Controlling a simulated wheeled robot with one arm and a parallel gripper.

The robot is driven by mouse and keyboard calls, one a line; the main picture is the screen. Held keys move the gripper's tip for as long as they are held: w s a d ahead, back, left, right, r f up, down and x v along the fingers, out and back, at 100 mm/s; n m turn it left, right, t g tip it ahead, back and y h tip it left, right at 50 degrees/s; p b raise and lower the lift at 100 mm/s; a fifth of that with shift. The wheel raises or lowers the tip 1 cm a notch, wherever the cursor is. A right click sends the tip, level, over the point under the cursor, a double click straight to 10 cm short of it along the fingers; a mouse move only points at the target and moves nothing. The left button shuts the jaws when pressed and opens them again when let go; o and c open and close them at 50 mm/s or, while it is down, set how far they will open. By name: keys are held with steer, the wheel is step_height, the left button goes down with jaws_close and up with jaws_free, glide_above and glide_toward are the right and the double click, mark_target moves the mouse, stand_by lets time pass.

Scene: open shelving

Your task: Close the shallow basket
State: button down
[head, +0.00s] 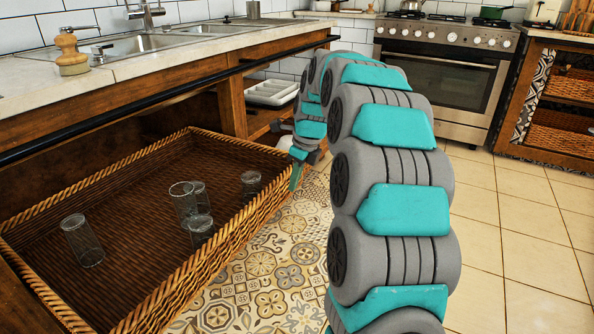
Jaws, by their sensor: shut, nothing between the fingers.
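The shallow wicker basket (230,228) is pulled out from under the counter at the left. It holds several clear glasses, one of them a glass (82,241) near its left side. My gripper (296,177) is at the basket's right front corner, beside its outer rim. The gripper is small in the view and its fingers look close together. I cannot tell whether it touches the rim. The back of the basket is in shadow under the counter.
A counter with a sink (140,45) and a dark rail (150,98) runs above the basket. A white tray (271,92) sits on open shelving beyond it. A stove (440,75) stands at the back. The tiled floor (510,225) at right is clear.

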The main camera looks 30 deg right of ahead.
mark_target(278, 184)
steer(key=shift+w+a+f, duration=0.7)
steer(key=shift+w+a, duration=0.05)
steer(key=shift+w, duration=0.25)
steer(key=shift+w+a+f, duration=0.65)
steer(key=shift+w+a, duration=0.05)
steer(key=shift+w, duration=0.25)
steer(key=shift+w, duration=0.1)
